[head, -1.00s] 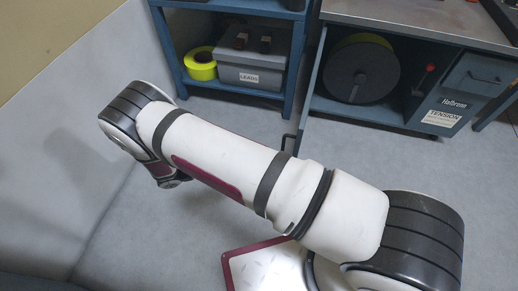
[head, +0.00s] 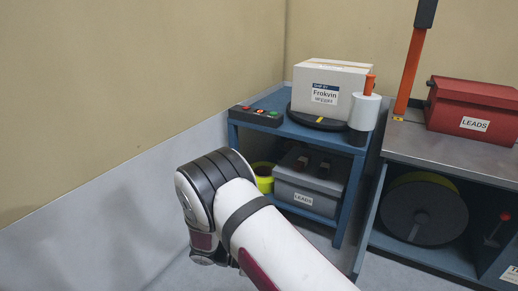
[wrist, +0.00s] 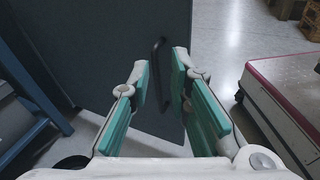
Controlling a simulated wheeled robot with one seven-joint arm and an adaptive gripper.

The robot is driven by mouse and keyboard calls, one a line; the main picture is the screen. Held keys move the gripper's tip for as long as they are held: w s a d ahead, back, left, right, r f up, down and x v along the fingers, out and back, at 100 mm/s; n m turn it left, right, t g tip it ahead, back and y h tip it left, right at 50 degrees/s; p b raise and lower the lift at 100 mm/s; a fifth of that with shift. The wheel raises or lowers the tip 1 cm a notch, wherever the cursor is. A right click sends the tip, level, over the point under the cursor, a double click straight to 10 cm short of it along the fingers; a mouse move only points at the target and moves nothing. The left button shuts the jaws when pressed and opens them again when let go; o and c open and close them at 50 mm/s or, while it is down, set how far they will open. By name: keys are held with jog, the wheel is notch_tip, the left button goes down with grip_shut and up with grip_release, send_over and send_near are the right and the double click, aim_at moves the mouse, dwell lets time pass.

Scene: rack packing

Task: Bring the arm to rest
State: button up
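My gripper (wrist: 161,88) shows in the wrist view with its two teal-padded fingers apart and nothing held between the pads. Beyond the fingertips is a dark panel (wrist: 110,45) with a black bar handle (wrist: 157,70), seen through the gap. I cannot tell how far the handle is from the fingertips. In the head view my white arm (head: 275,245) reaches up from the bottom edge to a bent dark joint (head: 215,172). The gripper itself is hidden in the head view.
A blue shelf (head: 350,195) holds a white carton (head: 330,92), a stretch-wrap roll (head: 364,112) and a grey LEADS box (head: 308,187). A bench (head: 440,148) with a red LEADS box (head: 475,106) stands right. A wall (head: 120,90) bounds the left.

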jog(key=s+d+r+m+g+y, duration=0.1)
jog(key=s+d+r+m+y, duration=0.2)
jog(key=r, duration=0.5)
jog(key=s+d+r+m+g+y, duration=0.1)
jog(key=s+d+r+m+y, duration=0.25)
jog(key=r, duration=0.55)
jog(key=s+d+r+m+g+y, duration=0.1)
jog(key=s+d+r+m+y, duration=0.2)
jog(key=r, duration=0.5)
jog(key=s+r+m+t+y, duration=0.2)
jog(key=s+m+t+y, duration=0.1)
jog(key=s, duration=0.7)
jog(key=s+r+m+t+y, duration=0.2)
jog(key=s+m+y, duration=0.2)
jog(key=s, duration=0.6)
notch_tip(320, 180, up, 38)
jog(key=t+p, duration=0.4)
jog(key=p, duration=3.2)
jog(key=shift+w+d+f+n, duration=0.2)
jog(key=shift+f+n, duration=0.05)
jog(key=shift+n, duration=0.2)
jog(key=shift+d+h, duration=0.1)
jog(key=shift+h, duration=0.15)
